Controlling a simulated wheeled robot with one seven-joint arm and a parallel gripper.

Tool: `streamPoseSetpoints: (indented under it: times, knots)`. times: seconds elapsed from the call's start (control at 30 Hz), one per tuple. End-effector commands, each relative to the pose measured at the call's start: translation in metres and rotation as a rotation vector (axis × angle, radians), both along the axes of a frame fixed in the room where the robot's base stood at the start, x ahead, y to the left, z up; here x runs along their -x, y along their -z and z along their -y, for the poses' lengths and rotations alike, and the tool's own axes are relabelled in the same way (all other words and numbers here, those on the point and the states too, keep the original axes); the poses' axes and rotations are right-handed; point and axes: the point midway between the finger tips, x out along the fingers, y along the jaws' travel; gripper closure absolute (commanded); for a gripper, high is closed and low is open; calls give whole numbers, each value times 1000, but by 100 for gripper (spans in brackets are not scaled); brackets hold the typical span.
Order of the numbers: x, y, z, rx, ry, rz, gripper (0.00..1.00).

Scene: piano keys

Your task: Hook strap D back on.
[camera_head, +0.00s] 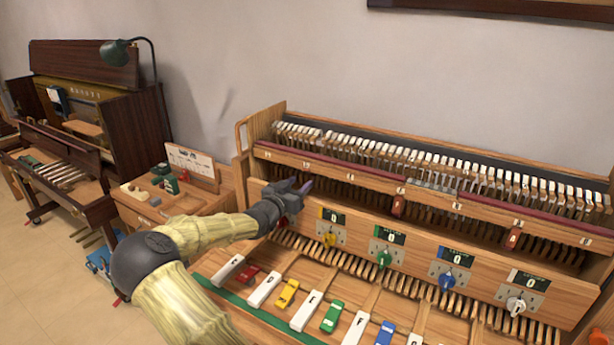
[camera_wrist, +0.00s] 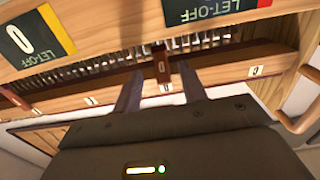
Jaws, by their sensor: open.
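My gripper (camera_head: 297,192) is in front of the wooden rail at the left part of the piano action. In the wrist view its two purplish fingers (camera_wrist: 160,88) are spread apart and empty. A dark red-brown strap tab (camera_wrist: 161,62) with a small pale mark shows between and just beyond the fingertips; I cannot read the mark surely as D. The head view hides this tab behind the gripper. Two similar tabs, a middle one (camera_head: 398,204) and a right one (camera_head: 513,237), hang along the rail. Whether any strap is hooked is too small to tell.
Below the rail is a panel with a yellow dial (camera_head: 329,239), a green dial (camera_head: 383,259), a blue dial (camera_head: 446,280) and a white dial (camera_head: 515,305). Loose-looking keys (camera_head: 308,311) lie in front. A wooden side table (camera_head: 170,205) stands left.

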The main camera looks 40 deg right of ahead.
Motion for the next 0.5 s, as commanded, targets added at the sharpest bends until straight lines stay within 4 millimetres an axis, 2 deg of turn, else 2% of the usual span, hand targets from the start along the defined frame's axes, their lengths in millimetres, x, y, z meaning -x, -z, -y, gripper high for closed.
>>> streamPoseSetpoints:
  times: [0.1,0.23,0.5]
  knots:
    - [-8,-1,21,1,2,-1,58]
    - [-16,-1,38,1,1,-2,58]
    - [-21,0,50,0,0,0,58]
